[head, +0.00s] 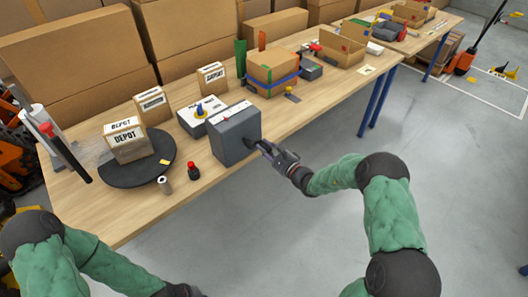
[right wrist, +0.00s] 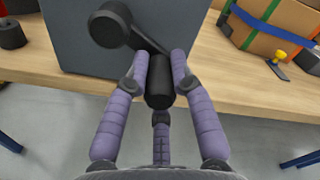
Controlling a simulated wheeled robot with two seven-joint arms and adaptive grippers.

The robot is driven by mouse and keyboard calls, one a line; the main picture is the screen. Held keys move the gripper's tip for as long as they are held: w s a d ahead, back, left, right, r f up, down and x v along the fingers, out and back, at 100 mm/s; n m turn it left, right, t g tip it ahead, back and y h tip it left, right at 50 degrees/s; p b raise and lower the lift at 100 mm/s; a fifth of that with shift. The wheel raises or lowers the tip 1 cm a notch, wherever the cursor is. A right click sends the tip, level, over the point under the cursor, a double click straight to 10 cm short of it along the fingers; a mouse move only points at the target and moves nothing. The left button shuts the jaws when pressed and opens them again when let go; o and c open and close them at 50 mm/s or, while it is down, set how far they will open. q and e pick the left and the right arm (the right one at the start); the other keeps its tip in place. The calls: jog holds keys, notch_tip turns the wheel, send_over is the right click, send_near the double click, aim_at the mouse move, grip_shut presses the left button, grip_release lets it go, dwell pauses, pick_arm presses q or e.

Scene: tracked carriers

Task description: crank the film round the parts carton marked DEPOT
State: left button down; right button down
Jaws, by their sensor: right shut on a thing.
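The parts carton marked DEPOT (head: 130,145) stands upright on a round black turntable (head: 137,174) at the left of the table. Clear film (head: 92,152) stretches from a dark upright roll post (head: 66,150) toward the carton; how far it goes round is hard to tell. A grey crank box (head: 236,134) stands right of the turntable, its black crank arm (right wrist: 135,32) on the front. My right gripper (head: 268,150) is shut on the black crank handle (right wrist: 159,82), which sits between its purple fingers. My left gripper (head: 184,291) is cut off at the bottom edge.
A red-topped black knob (head: 193,171) and a small roll (head: 164,185) stand near the front edge. A white box (head: 200,116) and labelled cartons (head: 152,105) stand behind. A blue-strapped carton (head: 272,72) is farther right. The floor in front is clear.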

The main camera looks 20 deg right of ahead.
jog(key=shift+d+r+n, duration=0.2)
jog(key=shift+r+n, duration=0.25)
jog(key=shift+n, duration=0.45)
jog(key=c, duration=1.3)
grip_release()
jog(key=shift+c, duration=0.2)
jog(key=v, duration=1.2)
